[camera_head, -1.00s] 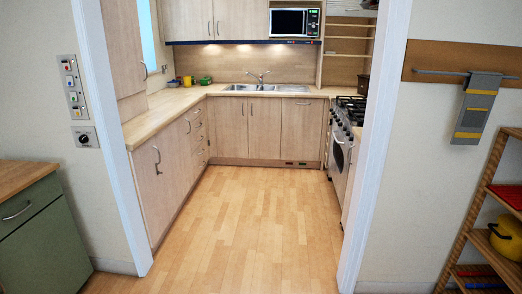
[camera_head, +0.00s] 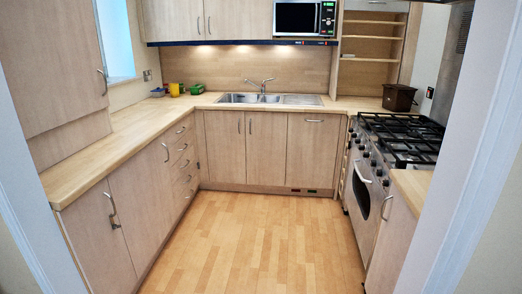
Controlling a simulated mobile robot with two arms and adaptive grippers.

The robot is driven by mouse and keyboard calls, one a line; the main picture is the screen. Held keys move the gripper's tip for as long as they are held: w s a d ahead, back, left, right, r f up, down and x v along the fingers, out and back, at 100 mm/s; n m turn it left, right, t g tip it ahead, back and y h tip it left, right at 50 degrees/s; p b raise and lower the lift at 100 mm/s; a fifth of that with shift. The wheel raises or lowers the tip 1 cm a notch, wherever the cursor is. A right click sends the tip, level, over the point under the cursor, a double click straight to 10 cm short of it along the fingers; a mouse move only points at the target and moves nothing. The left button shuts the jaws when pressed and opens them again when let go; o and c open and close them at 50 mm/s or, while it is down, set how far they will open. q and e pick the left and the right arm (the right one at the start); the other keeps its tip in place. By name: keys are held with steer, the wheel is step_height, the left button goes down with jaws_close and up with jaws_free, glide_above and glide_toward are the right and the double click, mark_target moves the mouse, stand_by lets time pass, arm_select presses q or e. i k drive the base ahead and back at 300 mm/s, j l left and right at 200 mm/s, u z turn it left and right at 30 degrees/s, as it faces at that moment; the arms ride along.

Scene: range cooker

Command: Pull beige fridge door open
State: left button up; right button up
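Several beige wood-look doors with metal handles line the kitchen, and I cannot tell which is the fridge door. One lower left door (camera_head: 85,245) has an upright handle at its edge. A taller beige door (camera_head: 60,75) with a handle is at the upper left, above the counter. Lower doors under the sink include a left pair (camera_head: 225,145) and a wider one (camera_head: 313,150) with a handle along its top. All these doors look shut. Neither of my grippers is in view.
The wooden floor (camera_head: 255,240) between the units is clear. White door frame edges stand close on both sides, the right one (camera_head: 465,190) nearer. A range cooker (camera_head: 370,185) is at right, a sink (camera_head: 268,98) at back, a microwave (camera_head: 303,18) above.

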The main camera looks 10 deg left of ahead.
mark_target(141, 187)
steer(key=i, duration=2)
steer(key=i+u, duration=0.15)
steer(key=i, duration=0.35)
steer(key=i+l+u, duration=0.1)
steer(key=i, duration=0.35)
steer(key=i+l+u, duration=0.15)
steer(key=i, duration=0.35)
steer(key=i+l+u, duration=0.1)
steer(key=i+l, duration=0.15)
steer(key=i, duration=0.2)
